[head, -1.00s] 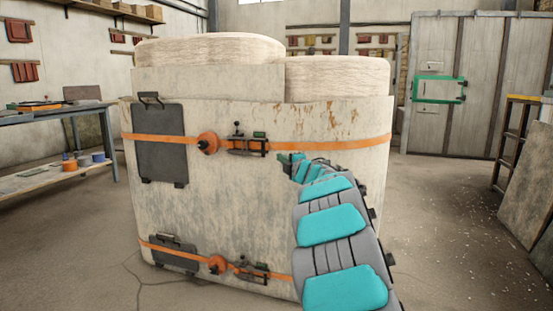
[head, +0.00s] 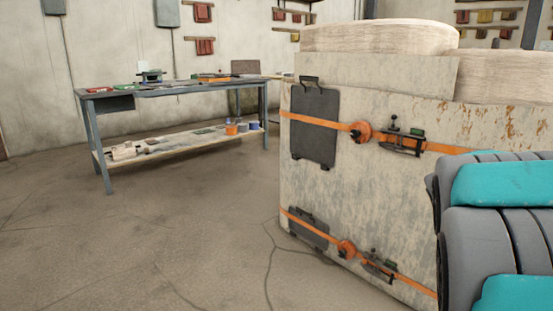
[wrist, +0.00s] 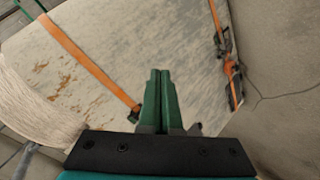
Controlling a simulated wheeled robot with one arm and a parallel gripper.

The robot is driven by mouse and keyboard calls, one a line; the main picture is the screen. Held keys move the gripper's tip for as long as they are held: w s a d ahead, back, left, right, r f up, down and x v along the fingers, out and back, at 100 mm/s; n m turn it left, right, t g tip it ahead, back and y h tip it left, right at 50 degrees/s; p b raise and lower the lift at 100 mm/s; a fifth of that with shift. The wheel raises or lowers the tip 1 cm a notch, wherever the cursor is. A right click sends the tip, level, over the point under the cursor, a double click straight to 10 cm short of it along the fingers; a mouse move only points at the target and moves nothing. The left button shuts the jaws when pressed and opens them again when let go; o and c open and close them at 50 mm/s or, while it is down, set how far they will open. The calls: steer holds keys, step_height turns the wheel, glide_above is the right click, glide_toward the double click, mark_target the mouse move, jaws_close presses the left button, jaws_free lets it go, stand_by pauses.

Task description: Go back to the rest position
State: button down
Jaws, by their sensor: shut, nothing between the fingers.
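My gripper (wrist: 161,100) shows in the wrist view as two green fingers side by side, shut and empty. Its tips point toward the pale, stained wall of a large container (wrist: 150,45); I cannot tell the exact gap. In the head view the same container (head: 360,210) stands at the right, strapped with orange bands. My grey and teal arm covers its right part, and the gripper itself is out of that view.
A workbench (head: 190,88) with tools and a lower shelf stands at the back left. Pale round blocks (head: 380,37) sit on top of the container. The concrete floor (head: 130,230) at the left and front is clear.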

steer(key=s+a+f+g+y+p, duration=0.1)
steer(key=s+a+f+g+y, duration=0.1)
steer(key=s+a, duration=0.7)
steer(key=s+a+f+m+g+y+p, duration=0.1)
steer(key=s+a+f+g+y, duration=0.2)
steer(key=s, duration=1.2)
steer(key=s+a+f+m+g+y+p, duration=0.1)
steer(key=s+a+f+g, duration=0.4)
steer(key=s+a, duration=0.7)
steer(key=a+f+y+p, duration=0.1)
steer(key=a, duration=0.2)
steer(key=shift+a+f, duration=0.35)
steer(key=shift+f, duration=0.05)
